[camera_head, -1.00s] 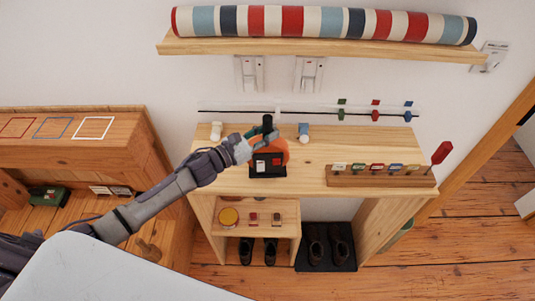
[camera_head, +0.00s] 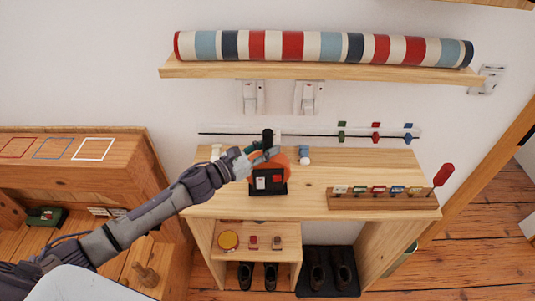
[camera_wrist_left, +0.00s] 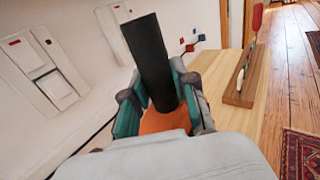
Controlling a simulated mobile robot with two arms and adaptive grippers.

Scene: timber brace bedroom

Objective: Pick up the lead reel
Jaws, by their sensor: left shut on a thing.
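The lead reel shows as an orange round body (camera_head: 282,169) with an upright black handle (camera_head: 267,136), over the middle of the wooden desk. A black block with a white and a red patch (camera_head: 268,182) shows at its front and seems to belong to it. My left gripper (camera_head: 258,156) is shut on the reel's black handle. In the left wrist view the black handle (camera_wrist_left: 152,62) stands tilted between the fingers (camera_wrist_left: 158,100), with orange below it. Whether the reel clears the desk is hard to tell. My right gripper is out of view.
The desk (camera_head: 225,203) holds a wooden rack of coloured tags (camera_head: 380,200) at right and small white rolls behind. A shelf (camera_head: 310,72) with a striped roll (camera_head: 320,47) is above. Shoes (camera_head: 318,272) stand below. A wooden bench (camera_head: 90,177) is at left.

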